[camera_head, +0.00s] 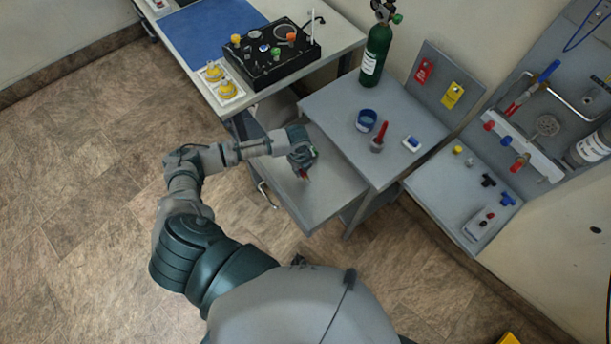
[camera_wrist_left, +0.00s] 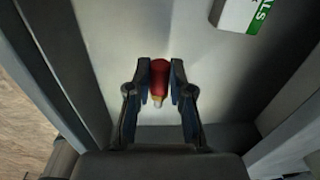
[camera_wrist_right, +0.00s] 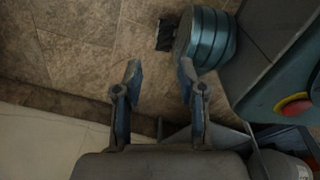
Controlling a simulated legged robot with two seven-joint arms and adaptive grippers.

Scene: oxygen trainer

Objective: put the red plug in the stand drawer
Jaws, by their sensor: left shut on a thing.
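The red plug (camera_wrist_left: 159,80), with a pale brass tip, is between the fingers of my left gripper (camera_wrist_left: 160,85) in the left wrist view. That gripper is shut on it. In the head view my left gripper (camera_head: 303,170) is over the open stand drawer (camera_head: 335,190), with a bit of red showing below its fingers. The drawer is pulled out from the grey stand (camera_head: 405,150). I cannot tell whether the plug touches the drawer floor. My right gripper (camera_wrist_right: 157,90) is open and empty above the floor in the right wrist view.
A table with a black panel (camera_head: 275,60) stands behind left.

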